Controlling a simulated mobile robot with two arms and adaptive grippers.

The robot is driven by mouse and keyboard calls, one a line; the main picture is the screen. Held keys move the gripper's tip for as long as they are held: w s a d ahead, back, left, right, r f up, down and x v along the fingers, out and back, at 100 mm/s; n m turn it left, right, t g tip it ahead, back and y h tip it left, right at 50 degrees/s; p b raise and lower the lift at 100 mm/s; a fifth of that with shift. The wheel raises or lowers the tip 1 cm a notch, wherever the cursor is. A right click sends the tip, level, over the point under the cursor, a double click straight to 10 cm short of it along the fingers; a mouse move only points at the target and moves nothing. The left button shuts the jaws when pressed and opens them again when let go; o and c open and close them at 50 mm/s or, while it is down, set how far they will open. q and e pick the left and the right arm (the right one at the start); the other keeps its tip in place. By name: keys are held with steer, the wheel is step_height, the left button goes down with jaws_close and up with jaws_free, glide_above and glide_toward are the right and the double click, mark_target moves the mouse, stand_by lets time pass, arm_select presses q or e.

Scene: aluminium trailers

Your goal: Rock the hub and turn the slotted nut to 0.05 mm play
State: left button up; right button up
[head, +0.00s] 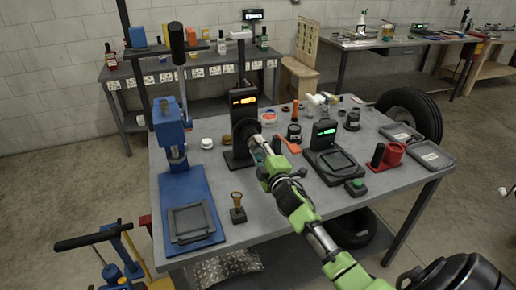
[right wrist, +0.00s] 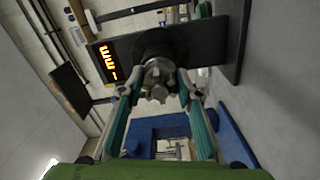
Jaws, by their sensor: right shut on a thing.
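The dark hub (head: 247,131) sits on a black upright stand (head: 236,159) with a lit orange display (head: 244,101). In the right wrist view the hub (right wrist: 156,44) faces me, with the grey metal slotted nut (right wrist: 158,80) at its centre. My right gripper (head: 262,148) reaches the hub from the front. Its two teal-padded fingers (right wrist: 157,84) are shut on the slotted nut, one on each side. The display (right wrist: 110,60) shows orange digits too, turned sideways and hard to read. The nut is hidden by my gripper in the head view. My left gripper is out of view.
A blue press (head: 187,200) stands left of the hub stand on the grey table. A black scale-like device (head: 335,165), a red holder (head: 391,154) and grey trays (head: 432,155) lie to the right. A brass-topped stamp (head: 238,208) stands near the front edge.

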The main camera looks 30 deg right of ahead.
steer(key=o, duration=1.1)
steer(key=v, duration=1.2)
